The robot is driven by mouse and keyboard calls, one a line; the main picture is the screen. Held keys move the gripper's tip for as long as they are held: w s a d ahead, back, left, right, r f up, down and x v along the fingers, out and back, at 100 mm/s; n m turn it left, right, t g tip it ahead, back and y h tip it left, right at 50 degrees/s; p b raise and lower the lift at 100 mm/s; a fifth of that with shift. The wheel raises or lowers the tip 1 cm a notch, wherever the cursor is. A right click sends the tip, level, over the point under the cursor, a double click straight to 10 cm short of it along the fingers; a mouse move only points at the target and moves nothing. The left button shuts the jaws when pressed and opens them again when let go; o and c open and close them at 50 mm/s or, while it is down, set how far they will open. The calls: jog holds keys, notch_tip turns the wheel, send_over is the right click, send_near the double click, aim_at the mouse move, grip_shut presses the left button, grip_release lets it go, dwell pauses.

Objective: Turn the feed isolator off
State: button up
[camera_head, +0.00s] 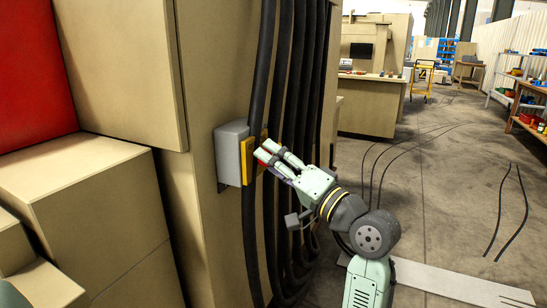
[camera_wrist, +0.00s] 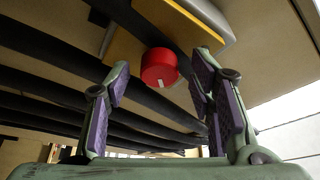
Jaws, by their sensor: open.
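The feed isolator is a grey box (camera_head: 231,153) with a yellow front plate (camera_head: 247,160), fixed to the side of a tan cabinet. In the wrist view its round red knob (camera_wrist: 159,66) stands out from the yellow plate (camera_wrist: 150,45); a short white mark shows at the knob's lower edge. My gripper (camera_head: 269,152) is open at the isolator's front. In the wrist view its two purple-padded fingers (camera_wrist: 160,76) stand on either side of the knob, with visible space on both sides. In the head view the fingers mostly hide the knob.
Several thick black cables (camera_head: 285,70) hang down close around the isolator and beside my gripper; one passes in front of the yellow plate. Tan boxes (camera_head: 75,185) stand at the left. The floor (camera_head: 440,190) to the right is mostly open, with thin cables lying on it.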

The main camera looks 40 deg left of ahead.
jog(key=shift+a, duration=0.25)
jog(key=shift+c, duration=0.6)
jog(key=c, duration=1.1)
jog(key=shift+o, duration=0.2)
